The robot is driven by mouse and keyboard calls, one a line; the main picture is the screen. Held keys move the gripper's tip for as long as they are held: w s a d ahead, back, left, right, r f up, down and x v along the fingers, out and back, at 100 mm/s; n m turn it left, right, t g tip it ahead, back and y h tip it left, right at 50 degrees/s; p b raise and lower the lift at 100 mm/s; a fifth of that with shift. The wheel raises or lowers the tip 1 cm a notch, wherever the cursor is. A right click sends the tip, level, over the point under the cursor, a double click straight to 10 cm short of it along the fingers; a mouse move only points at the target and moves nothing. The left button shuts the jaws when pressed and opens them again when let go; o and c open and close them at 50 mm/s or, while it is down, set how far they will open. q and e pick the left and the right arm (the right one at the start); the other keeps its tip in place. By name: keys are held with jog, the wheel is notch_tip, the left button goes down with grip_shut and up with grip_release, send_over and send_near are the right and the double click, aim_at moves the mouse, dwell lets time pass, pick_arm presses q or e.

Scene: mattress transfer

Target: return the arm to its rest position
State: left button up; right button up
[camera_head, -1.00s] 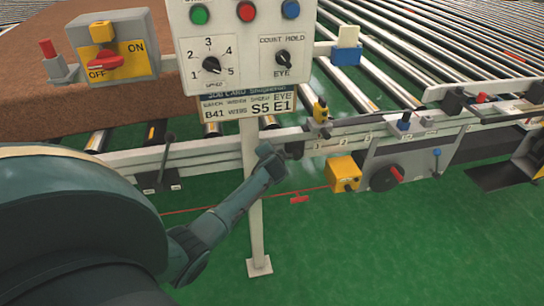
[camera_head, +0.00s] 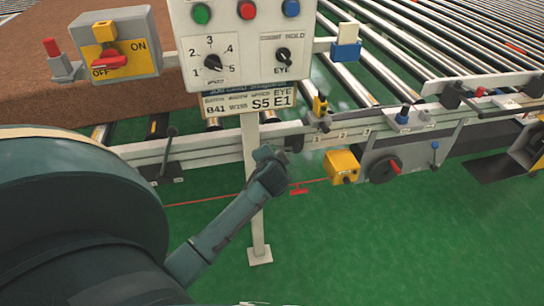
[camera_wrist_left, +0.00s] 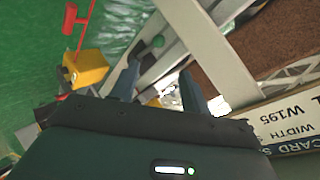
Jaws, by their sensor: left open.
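My left arm comes in from the left in the head view. Its left gripper (camera_head: 268,155) is in front of the white post below the control panel, near the conveyor's front rail. I cannot tell how far it is from the post. In the left wrist view the two fingers of the left gripper (camera_wrist_left: 160,88) are apart, with nothing held between them. My right gripper is in neither view.
The control panel (camera_head: 240,100) stands on a white post (camera_head: 258,228). An ON/OFF box (camera_head: 131,62) is at the upper left, before a brown mattress (camera_head: 171,92). A yellow box (camera_head: 341,166) hangs on the rail (camera_head: 205,148). Green floor (camera_head: 400,250) is clear at the lower right.

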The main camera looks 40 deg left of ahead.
pick_arm(q)
jog(key=shift+s+d+r, duration=0.25)
jog(key=shift+s, duration=0.1)
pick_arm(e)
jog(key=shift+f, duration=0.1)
pick_arm(q)
jog(key=s+d+n+t+h+p, duration=0.1)
jog(key=s+d+h+p, duration=0.6)
jog(key=s+d, duration=1.4)
jog(key=d+h, duration=0.1)
jog(key=h, duration=0.2)
jog(key=shift+s+d+f, duration=0.15)
jog(key=shift+s+f, duration=0.1)
jog(key=shift+f, duration=0.05)
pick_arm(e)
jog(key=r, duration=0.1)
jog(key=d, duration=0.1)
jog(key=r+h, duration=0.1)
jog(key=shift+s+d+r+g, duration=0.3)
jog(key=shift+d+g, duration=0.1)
pick_arm(q)
jog(key=shift+c, duration=0.3)
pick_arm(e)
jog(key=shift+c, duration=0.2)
